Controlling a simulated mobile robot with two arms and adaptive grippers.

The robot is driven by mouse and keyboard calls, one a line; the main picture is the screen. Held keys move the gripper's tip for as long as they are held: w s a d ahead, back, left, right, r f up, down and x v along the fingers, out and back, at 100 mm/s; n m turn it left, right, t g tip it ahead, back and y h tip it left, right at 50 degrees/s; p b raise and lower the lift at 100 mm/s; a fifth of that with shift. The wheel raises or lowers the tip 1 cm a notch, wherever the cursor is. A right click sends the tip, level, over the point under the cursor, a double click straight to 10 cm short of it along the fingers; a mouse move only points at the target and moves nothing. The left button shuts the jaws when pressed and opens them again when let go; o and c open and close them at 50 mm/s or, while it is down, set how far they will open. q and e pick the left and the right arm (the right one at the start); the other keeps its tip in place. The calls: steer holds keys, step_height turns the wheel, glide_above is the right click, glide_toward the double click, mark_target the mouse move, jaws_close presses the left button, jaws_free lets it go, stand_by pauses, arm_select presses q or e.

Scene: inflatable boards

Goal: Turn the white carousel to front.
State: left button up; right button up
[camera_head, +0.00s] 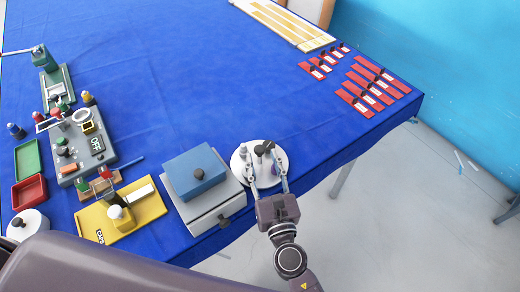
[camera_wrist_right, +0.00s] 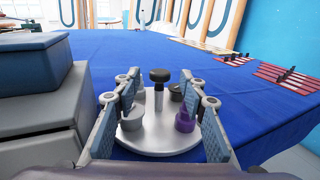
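The white carousel (camera_head: 239,167) is a round plate on the blue table near its front edge. In the right wrist view the carousel (camera_wrist_right: 157,141) has a central post with a black knob (camera_wrist_right: 159,75). Grey pots, a dark-topped one and a purple pot (camera_wrist_right: 184,122) stand on its plate. My right gripper (camera_head: 263,172) is open, its fingers reaching over the plate. In the right wrist view the gripper (camera_wrist_right: 161,86) has the post between its separated fingers, with a gap on both sides. Its fingers hide parts of the pots. My left gripper is not in view.
A grey box with a blue block (camera_head: 197,172) on top stands close left of the carousel. A yellow tray (camera_head: 150,205), a grey device (camera_head: 95,142) and red and green trays lie farther left. Red strips (camera_head: 375,85) lie at the far right. The table middle is clear.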

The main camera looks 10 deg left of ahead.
steer(key=v, duration=0.7)
steer(key=shift+s, duration=0.2)
steer(key=shift+d, duration=0.15)
